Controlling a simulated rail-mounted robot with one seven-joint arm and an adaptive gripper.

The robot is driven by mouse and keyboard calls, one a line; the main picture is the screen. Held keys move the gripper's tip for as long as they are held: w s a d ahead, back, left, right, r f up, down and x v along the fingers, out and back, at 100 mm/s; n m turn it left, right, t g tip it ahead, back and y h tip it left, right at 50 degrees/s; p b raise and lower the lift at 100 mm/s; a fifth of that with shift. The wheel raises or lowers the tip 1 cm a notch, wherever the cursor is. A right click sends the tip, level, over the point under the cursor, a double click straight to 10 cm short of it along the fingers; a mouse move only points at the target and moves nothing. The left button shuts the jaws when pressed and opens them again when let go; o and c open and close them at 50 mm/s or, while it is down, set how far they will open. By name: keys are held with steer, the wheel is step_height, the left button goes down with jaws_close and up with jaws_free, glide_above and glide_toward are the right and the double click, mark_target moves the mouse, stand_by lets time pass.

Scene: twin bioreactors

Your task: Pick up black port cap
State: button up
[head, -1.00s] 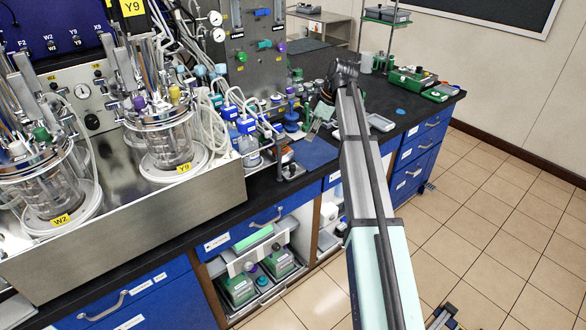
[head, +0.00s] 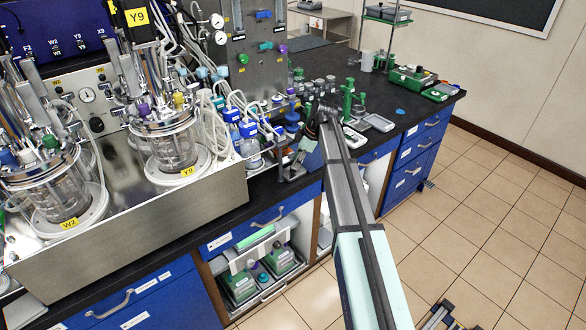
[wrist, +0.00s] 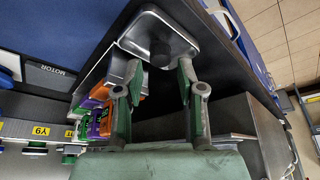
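The black port cap (wrist: 160,52) shows in the wrist view as a small dark round piece in a shallow metal tray (wrist: 150,22). My gripper (wrist: 159,72) is open, with its green-padded fingers on either side of a clear gap. The cap lies beyond the fingertips, roughly in line with the gap, and nothing is held. In the head view my arm reaches over the bench near its front edge. I cannot make out the cap or the fingertips there.
Coloured orange, purple and green items (wrist: 98,115) lie left of the fingers in the wrist view. In the head view, the Y9 bioreactor (head: 165,145) stands left of my arm, with blue-capped bottles (head: 248,135) between them. A green stand (head: 347,98) is behind my arm.

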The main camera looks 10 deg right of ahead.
mark_target(293, 170)
steer(key=shift+p+x, duration=0.35)
steer(key=shift+x, duration=1.1)
steer(key=c, duration=0.6)
steer(key=shift+s+r+b, duration=0.15)
steer(key=shift+b, duration=0.2)
